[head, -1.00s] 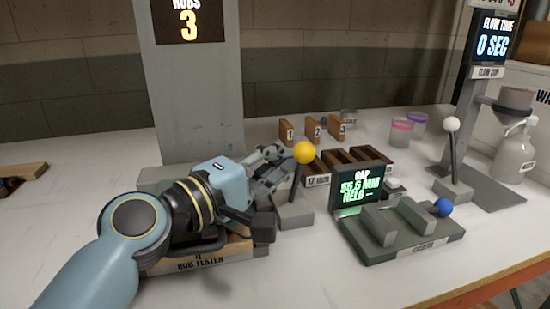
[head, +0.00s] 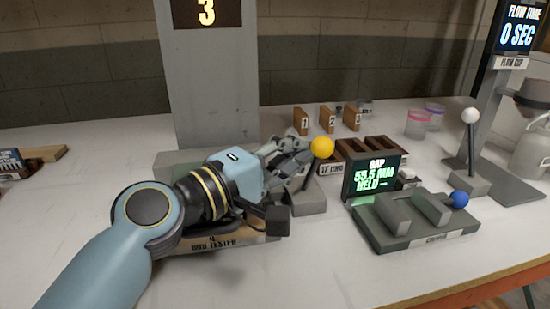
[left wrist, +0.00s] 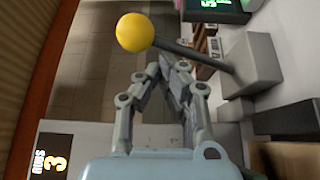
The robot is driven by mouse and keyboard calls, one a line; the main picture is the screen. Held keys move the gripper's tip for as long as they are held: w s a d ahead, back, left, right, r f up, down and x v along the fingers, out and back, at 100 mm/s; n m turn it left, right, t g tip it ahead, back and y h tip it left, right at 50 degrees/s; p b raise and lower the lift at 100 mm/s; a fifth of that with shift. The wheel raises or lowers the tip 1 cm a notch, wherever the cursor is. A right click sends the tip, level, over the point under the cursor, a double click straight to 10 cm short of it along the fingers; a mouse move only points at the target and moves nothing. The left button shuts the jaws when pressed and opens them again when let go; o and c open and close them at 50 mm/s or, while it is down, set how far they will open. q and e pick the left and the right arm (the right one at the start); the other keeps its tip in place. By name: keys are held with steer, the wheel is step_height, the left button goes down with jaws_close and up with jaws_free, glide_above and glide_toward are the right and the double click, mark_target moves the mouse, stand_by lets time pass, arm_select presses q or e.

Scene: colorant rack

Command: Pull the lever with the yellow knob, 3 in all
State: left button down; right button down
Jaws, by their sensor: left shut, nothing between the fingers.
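The yellow knob (head: 322,147) tops a dark lever that rises from a grey block (head: 306,200) beside the rub tester (head: 220,243). My left gripper (head: 302,153) is shut and empty, its fingertips close to the knob's left side in the head view. In the left wrist view the yellow knob (left wrist: 135,32) and its rod lie beyond the fingertips (left wrist: 167,62); I cannot tell whether they touch. A display (head: 206,12) on the grey column reads 3. My right gripper is not in view.
A gap gauge with a screen (head: 376,175) and a blue-knobbed lever (head: 459,199) stands to the right. Beyond it is a white-knobbed lever (head: 470,116). Brown numbered blocks (head: 326,118) and a dark rack (head: 382,147) stand behind.

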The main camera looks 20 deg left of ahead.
arm_select(q)
steer(key=v, duration=1.1)
steer(key=shift+s+a+f, duration=0.1)
steer(key=shift+s+a, duration=0.1)
steer(key=shift+s, duration=0.1)
stand_by(1.8)
